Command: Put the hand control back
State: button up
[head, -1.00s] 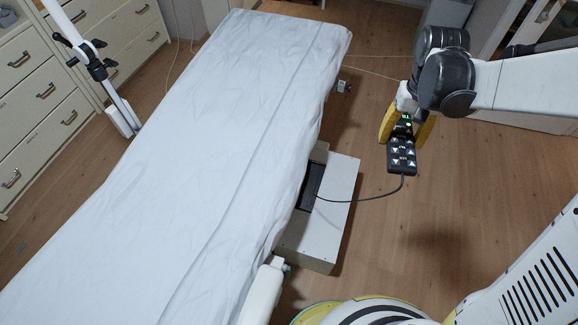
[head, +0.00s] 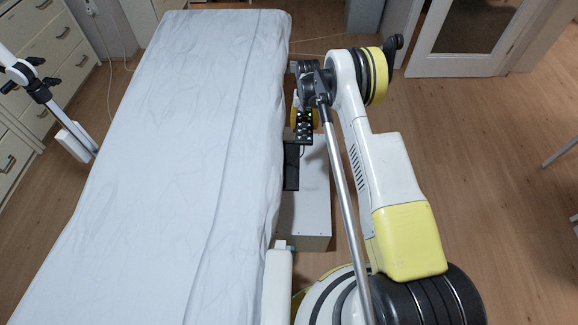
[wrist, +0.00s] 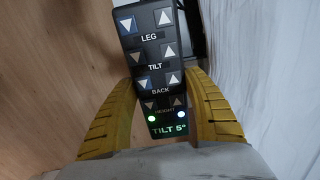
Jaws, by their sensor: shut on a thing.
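The hand control is a black handset with arrow buttons marked LEG, TILT, BACK and HEIGHT. In the wrist view the hand control (wrist: 152,60) sits between the two yellow fingers of my gripper (wrist: 163,88), and its display reads TILT 5°. In the head view the hand control (head: 303,128) hangs below my gripper (head: 306,112), close beside the right edge of the couch (head: 200,130). My gripper is shut on it, clear of the floor. Its holder cannot be made out now; my arm covers part of the couch's side there.
A white base box (head: 312,200) with a dark panel (head: 291,168) stands under the couch's right side, just below the handset. A white stand (head: 72,140) and drawers (head: 62,50) are at left. Wooden floor (head: 480,160) is free at right.

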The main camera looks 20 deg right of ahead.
jog(key=b, duration=0.4)
send_over(289, 165)
notch_tip(289, 165, down, 7)
jog(key=shift+s+f, duration=0.1)
jog(key=shift+s, duration=0.05)
jog(key=shift+f+b, duration=1.15)
jog(key=shift+f, duration=0.7)
jog(key=shift+f, duration=0.1)
jog(key=shift+f, duration=0.1)
jog(key=o, duration=1.3)
